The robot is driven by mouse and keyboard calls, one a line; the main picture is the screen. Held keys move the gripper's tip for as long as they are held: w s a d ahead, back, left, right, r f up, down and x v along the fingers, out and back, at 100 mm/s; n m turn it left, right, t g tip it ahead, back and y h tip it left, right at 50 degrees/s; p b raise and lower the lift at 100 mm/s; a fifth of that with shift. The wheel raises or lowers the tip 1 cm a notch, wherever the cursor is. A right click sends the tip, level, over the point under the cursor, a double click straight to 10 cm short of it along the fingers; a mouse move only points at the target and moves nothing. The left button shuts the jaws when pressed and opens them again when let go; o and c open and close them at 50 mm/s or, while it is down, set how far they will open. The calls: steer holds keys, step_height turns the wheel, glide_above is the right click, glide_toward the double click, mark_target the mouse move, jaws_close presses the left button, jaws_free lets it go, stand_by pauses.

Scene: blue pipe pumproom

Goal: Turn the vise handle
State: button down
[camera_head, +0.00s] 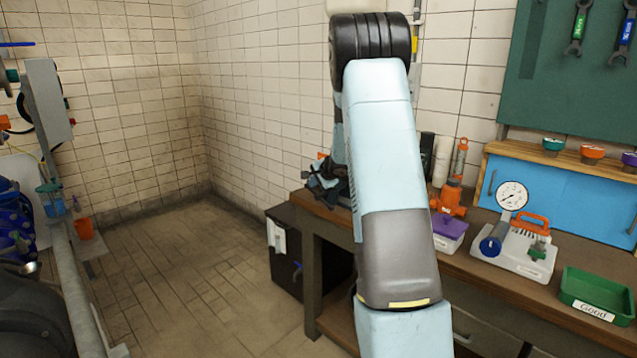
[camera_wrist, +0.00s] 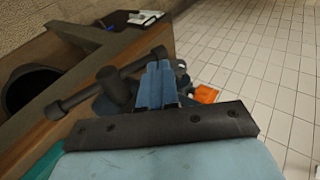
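The vise handle (camera_wrist: 76,100) is a dark bar with knobbed ends, lying slanted through a round dark hub (camera_wrist: 116,88) in the wrist view. The vise (camera_head: 322,185) is a small dark shape at the left end of the bench in the head view, partly hidden by my arm. In the head view my arm hides most of the gripper.
The wooden bench (camera_head: 487,262) carries a purple-white box (camera_head: 449,232), a gauge pump (camera_head: 515,245), a green tray (camera_head: 598,296) and an orange jack (camera_head: 450,197). A dark cabinet (camera_head: 287,262) stands below the bench's left end. The tiled floor (camera_head: 190,285) to the left is clear.

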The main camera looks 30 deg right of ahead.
steer(key=shift+s+r, duration=0.2)
steer(key=shift+r, duration=0.35)
step_height(320, 180, up, 11)
glide_above(329, 207)
steer(key=w+a, duration=0.2)
steer(key=a, duration=0.1)
steer(key=s+d+f+g+h, duration=0.2)
steer(key=s+f+g, duration=0.1)
steer(key=s+g, duration=0.4)
steer(key=shift+n+t, duration=0.3)
steer(key=shift+t, duration=0.4)
steer(key=x, duration=1.3)
steer(key=shift+s+a+f, duration=0.15)
steer(key=shift+s+f, duration=0.1)
steer(key=shift+f, duration=0.15)
steer(key=shift+f, duration=0.15)
